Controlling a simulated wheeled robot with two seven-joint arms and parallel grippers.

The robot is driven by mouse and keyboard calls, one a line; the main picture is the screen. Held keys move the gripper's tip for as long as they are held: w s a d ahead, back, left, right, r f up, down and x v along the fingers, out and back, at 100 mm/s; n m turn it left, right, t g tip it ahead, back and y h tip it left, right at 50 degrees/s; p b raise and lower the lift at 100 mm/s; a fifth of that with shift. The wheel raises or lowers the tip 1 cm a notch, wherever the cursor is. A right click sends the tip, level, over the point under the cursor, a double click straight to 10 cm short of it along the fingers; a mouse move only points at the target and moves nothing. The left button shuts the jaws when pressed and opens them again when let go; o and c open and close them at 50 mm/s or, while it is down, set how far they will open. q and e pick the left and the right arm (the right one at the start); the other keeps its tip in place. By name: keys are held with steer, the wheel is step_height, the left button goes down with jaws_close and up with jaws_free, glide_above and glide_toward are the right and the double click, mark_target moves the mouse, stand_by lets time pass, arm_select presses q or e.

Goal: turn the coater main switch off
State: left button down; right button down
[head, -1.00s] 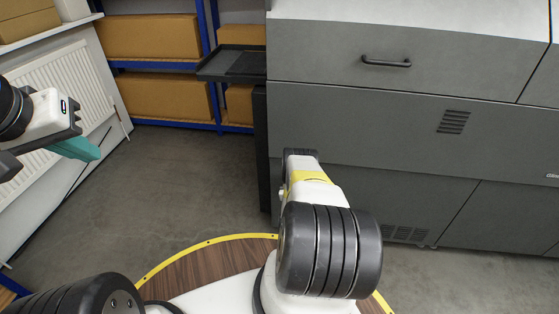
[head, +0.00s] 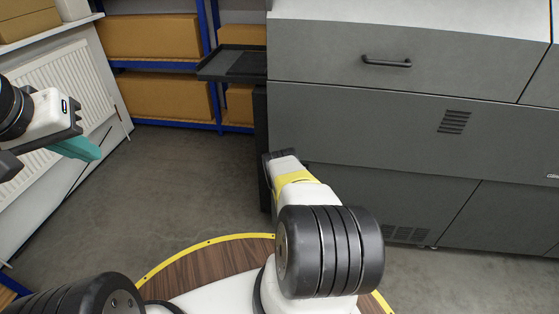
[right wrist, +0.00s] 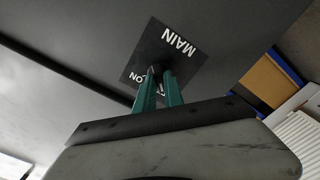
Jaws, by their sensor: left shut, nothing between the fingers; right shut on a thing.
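The coater (head: 380,130) is the large grey cabinet at the right of the head view. In the right wrist view its main switch (right wrist: 155,69) is a small dark knob on a dark square label plate (right wrist: 172,50). The plate reads MAIN and ON, upside down in this view; part of its lettering is hidden by the fingers. My right gripper (right wrist: 160,84) has its green fingers shut on the knob. In the head view its fingers are out of sight beyond my wrist. My left gripper (head: 84,149) is shut and empty at the left, far from the coater.
A dark tray (head: 232,64) juts from the coater's left side. Blue shelves with cardboard boxes (head: 160,95) stand behind, and a white radiator (head: 72,85) is on the left wall. The floor (head: 180,180) between radiator and coater is clear.

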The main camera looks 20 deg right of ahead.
stand_by(0.4)
steer(key=c, duration=1.4)
jaws_free()
steer(key=shift+c, duration=0.2)
steer(key=v, duration=0.8)
steer(key=shift+d, duration=0.1)
